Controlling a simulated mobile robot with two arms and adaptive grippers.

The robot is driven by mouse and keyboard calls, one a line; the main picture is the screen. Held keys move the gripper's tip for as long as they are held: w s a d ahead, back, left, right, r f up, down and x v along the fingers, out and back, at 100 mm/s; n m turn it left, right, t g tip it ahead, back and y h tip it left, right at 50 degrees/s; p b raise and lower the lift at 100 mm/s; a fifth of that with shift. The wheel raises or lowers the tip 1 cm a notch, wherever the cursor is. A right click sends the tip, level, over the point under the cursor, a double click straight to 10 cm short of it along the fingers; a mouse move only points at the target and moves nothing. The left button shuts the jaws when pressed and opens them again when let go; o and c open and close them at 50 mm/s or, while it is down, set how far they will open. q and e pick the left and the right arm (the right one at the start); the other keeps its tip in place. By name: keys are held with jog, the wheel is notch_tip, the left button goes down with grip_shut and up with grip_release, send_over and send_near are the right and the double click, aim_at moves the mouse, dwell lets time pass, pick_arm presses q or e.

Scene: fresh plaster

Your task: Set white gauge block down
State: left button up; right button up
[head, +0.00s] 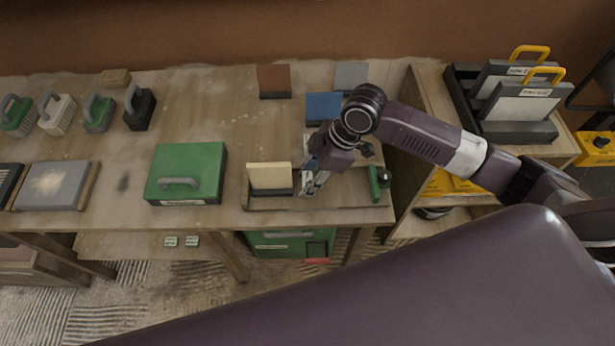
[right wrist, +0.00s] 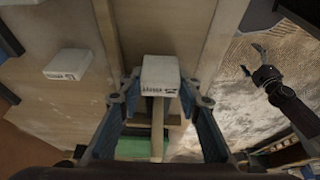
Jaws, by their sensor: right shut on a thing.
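My right gripper (head: 306,187) is over the wooden fixture (head: 340,200) at the front edge of the bench. In the right wrist view its two blue-sided fingers (right wrist: 160,90) are shut on the white gauge block (right wrist: 160,74), which has dark print on its near face. In the head view the gripper largely hides this block. I cannot tell whether the block touches the fixture below. A second white block (right wrist: 68,63) lies apart on the bench, left in the wrist view. My left gripper (right wrist: 256,62) shows small over the floor in that view; its opening is unclear.
A cream block (head: 269,176) stands at the fixture's left, a green part (head: 375,184) at its right. A green case (head: 187,172) sits farther left. Brown (head: 274,81), blue (head: 323,106) and grey (head: 351,75) plates lie behind. The bench between the case and these plates is clear.

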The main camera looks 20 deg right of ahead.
jog(key=shift+f, duration=0.1)
jog(key=o, duration=1.2)
jog(key=shift+o, duration=0.2)
jog(key=v, duration=1.2)
jog(key=shift+b, duration=0.45)
